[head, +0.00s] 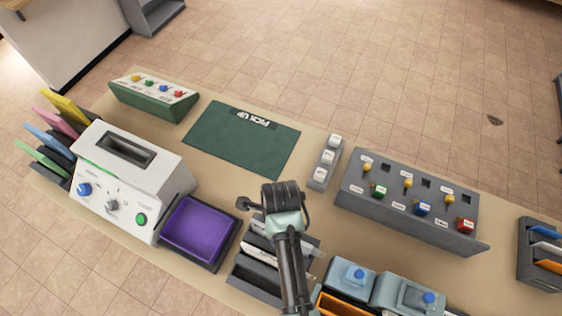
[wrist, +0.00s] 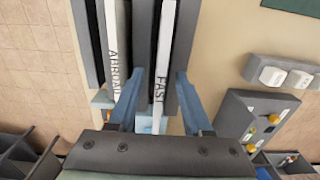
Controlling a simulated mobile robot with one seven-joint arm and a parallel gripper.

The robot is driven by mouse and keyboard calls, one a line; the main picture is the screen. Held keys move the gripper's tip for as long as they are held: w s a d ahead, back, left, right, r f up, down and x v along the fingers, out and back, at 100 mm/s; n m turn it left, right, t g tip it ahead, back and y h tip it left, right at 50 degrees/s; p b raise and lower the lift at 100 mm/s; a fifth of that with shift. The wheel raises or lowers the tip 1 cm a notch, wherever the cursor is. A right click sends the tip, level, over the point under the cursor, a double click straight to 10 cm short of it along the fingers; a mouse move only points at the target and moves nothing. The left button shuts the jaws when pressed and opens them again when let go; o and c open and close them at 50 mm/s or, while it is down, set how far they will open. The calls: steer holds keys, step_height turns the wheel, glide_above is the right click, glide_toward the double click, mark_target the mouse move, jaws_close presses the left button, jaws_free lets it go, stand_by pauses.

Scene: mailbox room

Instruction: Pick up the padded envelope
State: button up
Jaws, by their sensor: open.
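I cannot pick out a padded envelope for certain in either view. My gripper (wrist: 160,74) is open, with its two blue fingers on either side of a white strip marked FAST in the wrist view. That strip is on a dark grey slotted rack (wrist: 184,40), which also has a white strip marked ABROAD (wrist: 113,45). In the head view my arm reaches over this rack (head: 258,283) and covers part of it. My fingertips are hidden there. I cannot tell whether the fingers touch the rack. Nothing shows clearly held between them.
A purple tray (head: 198,231) and a white machine (head: 125,178) stand left of the rack. Two grey-blue blocks (head: 347,279) stand close on its right. A switch panel (head: 405,206) lies farther right. The green PICK UP mat (head: 240,139) behind is bare.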

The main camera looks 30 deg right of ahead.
steer(key=shift+f, duration=0.8)
jaws_close()
